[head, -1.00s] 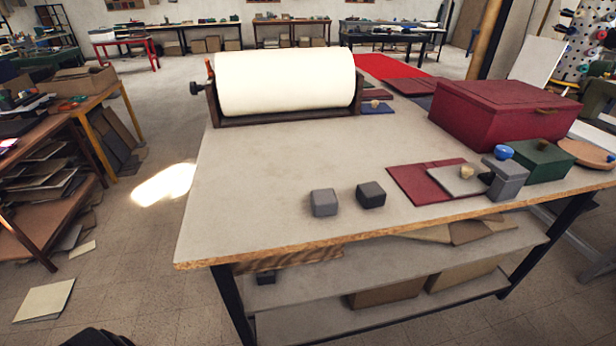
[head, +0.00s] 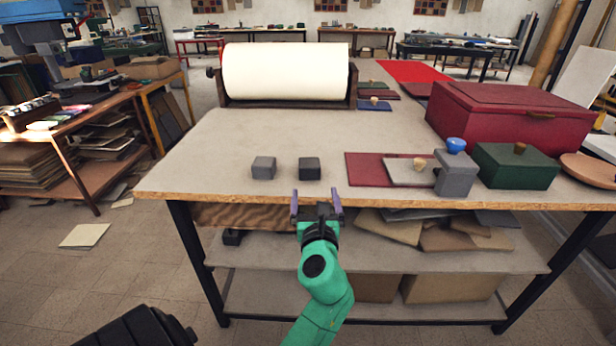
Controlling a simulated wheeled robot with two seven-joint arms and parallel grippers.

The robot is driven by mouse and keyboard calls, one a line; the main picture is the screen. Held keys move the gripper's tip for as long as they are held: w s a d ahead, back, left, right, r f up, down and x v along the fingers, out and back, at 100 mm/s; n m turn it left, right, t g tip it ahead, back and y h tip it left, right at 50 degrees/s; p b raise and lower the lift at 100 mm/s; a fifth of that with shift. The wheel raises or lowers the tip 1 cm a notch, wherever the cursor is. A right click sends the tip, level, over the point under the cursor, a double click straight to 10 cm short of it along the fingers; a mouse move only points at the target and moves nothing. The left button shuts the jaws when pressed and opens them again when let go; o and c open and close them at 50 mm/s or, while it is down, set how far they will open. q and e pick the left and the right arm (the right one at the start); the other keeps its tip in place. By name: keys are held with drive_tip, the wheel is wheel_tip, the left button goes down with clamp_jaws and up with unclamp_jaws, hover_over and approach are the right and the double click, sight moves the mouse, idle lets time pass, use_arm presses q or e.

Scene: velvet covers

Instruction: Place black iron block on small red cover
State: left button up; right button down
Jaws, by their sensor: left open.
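The black iron block (head: 309,168) is a small dark cube on the table near its front edge. A lighter grey cube (head: 264,168) sits just left of it, apart from it. A flat dark red cover (head: 363,171) lies right of the black block, partly hidden under a grey slab with a pale knob. My left gripper (head: 316,204), with purple fingertips on a green arm, is open and empty. It shows just below the black block in the picture, at the table's front edge. My right gripper is not in view.
On the table (head: 200,165), a grey box with a blue knob (head: 455,172), a green box (head: 515,165) and a large red box (head: 510,115) stand right. A white roll (head: 285,72) lies at the back.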

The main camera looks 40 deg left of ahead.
sight(309, 162)
use_arm(q)
drive_tip(key=x, duration=1.4)
drive_tip(key=shift+a+r, duration=0.35)
drive_tip(key=shift+a, duration=0.05)
drive_tip(key=shift+s+r, duration=0.1)
drive_tip(key=c, duration=0.5)
drive_tip(key=shift+d, duration=0.1)
drive_tip(key=c, duration=1.1)
drive_tip(key=shift+r, duration=0.15)
